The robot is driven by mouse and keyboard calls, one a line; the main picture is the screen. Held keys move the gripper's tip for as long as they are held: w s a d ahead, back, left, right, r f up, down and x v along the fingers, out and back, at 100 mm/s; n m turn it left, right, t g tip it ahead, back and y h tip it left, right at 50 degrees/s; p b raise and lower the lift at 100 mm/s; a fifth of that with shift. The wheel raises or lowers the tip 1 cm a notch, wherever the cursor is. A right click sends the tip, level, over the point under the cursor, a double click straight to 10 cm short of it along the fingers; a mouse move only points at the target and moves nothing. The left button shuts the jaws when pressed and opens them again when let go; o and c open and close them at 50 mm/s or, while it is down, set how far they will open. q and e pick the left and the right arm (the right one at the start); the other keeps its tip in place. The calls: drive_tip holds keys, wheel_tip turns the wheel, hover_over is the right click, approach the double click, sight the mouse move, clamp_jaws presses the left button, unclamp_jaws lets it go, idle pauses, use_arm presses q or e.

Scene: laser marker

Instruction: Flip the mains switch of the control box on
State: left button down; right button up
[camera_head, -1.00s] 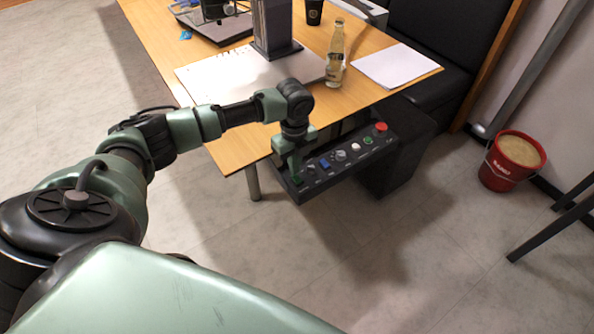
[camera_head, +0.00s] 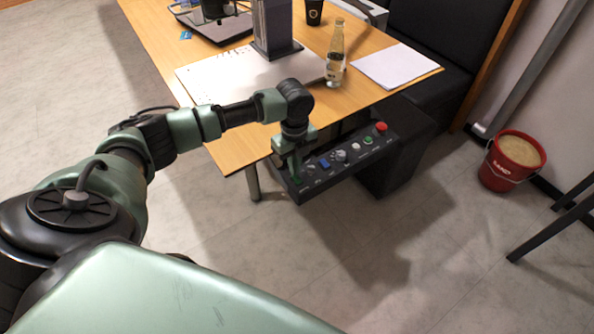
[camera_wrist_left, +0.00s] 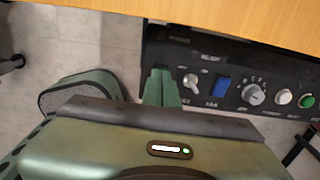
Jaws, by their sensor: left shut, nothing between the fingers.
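The dark control box (camera_head: 352,168) hangs under the table's front edge, its sloped panel facing up. Its row of controls includes a silver toggle switch (camera_wrist_left: 190,82), a blue rocker (camera_wrist_left: 221,87), a rotary knob (camera_wrist_left: 253,95), a white button (camera_wrist_left: 284,97) and a green button (camera_wrist_left: 306,100). A red button (camera_head: 381,127) is at the far right end. The labels are too small to read, so I cannot tell which is the mains switch. My left gripper (camera_head: 296,168) is shut and empty, pointing down at the panel's left end, just left of the toggle. Its green fingers (camera_wrist_left: 161,86) hide the panel there.
The wooden table (camera_head: 235,155) overhangs the box. A glass bottle (camera_head: 335,62), white paper (camera_head: 397,66) and a dark column (camera_head: 270,28) stand or lie on it. A red bucket (camera_head: 512,161) is on the floor at right. The floor before the box is clear.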

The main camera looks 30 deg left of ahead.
use_arm(q)
drive_tip(key=shift+f+b, duration=0.35)
drive_tip(key=shift+f, duration=0.6)
idle(1.0)
drive_tip(key=shift+r, duration=0.1)
wheel_tip(320, 180, up, 7)
drive_tip(key=p, duration=0.8)
idle(0.3)
